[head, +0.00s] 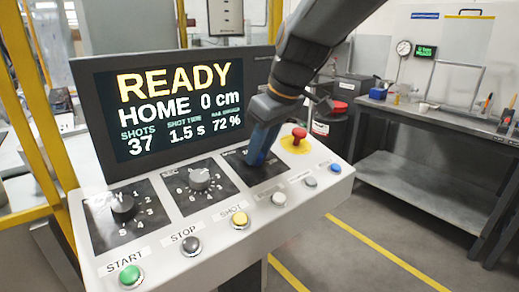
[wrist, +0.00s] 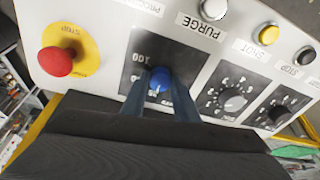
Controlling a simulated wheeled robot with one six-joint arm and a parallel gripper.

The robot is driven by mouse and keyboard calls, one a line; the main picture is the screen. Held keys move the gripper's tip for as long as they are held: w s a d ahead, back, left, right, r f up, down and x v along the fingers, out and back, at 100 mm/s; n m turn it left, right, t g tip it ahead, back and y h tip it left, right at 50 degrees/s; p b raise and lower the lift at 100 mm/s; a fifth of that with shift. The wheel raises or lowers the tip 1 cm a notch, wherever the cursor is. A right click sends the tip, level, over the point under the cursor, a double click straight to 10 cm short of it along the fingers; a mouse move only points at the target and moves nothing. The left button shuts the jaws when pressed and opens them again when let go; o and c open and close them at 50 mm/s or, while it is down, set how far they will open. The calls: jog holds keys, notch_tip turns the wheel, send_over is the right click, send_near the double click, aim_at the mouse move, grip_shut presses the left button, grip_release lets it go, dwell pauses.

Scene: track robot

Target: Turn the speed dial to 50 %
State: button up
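The speed dial (wrist: 158,78) is a blue knob on a dark plate with printed marks, partly readable as 100. In the wrist view it sits between the two fingers of my gripper (wrist: 162,88), which show no clear gap on either side of it. In the head view my gripper (head: 260,150) reaches down onto the right-hand dark plate (head: 284,172) and hides most of the dial. The screen (head: 180,105) reads READY, HOME 0 cm, SHOTS 37, 1.5 s and 72 %, the last under a label too small to read surely.
Two black or grey knobs, a middle one (head: 199,179) and a left one (head: 123,207), stand beside the dial. A red mushroom button (head: 299,134) is close on the right. Several push buttons, including a yellow one (head: 240,219), line the front edge.

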jog(key=shift+m+p, duration=0.3)
jog(key=shift+p, duration=0.05)
jog(key=m+p, duration=0.5)
jog(key=shift+s+a+r+m+t+h, duration=0.1)
jog(key=shift+s+r+m+t+h, duration=0.1)
jog(key=shift+m+t+h, duration=0.1)
jog(key=m+p, duration=0.4)
jog(key=p, duration=0.2)
jog(key=shift+a+m+h, duration=0.1)
jog(key=shift+m+h, duration=0.2)
jog(key=shift+f+m+p, duration=0.1)
jog(key=shift+m+p, duration=0.5)
jog(key=shift+p, duration=0.15)
jog(key=shift+f, duration=0.1)
jog(key=o, duration=1.1)
jog(key=shift+c, duration=0.2)
jog(key=b+v, duration=0.1)
jog(key=v, duration=0.6)
jog(key=shift+s+r, duration=0.15)
jog(key=shift+r, duration=0.25)
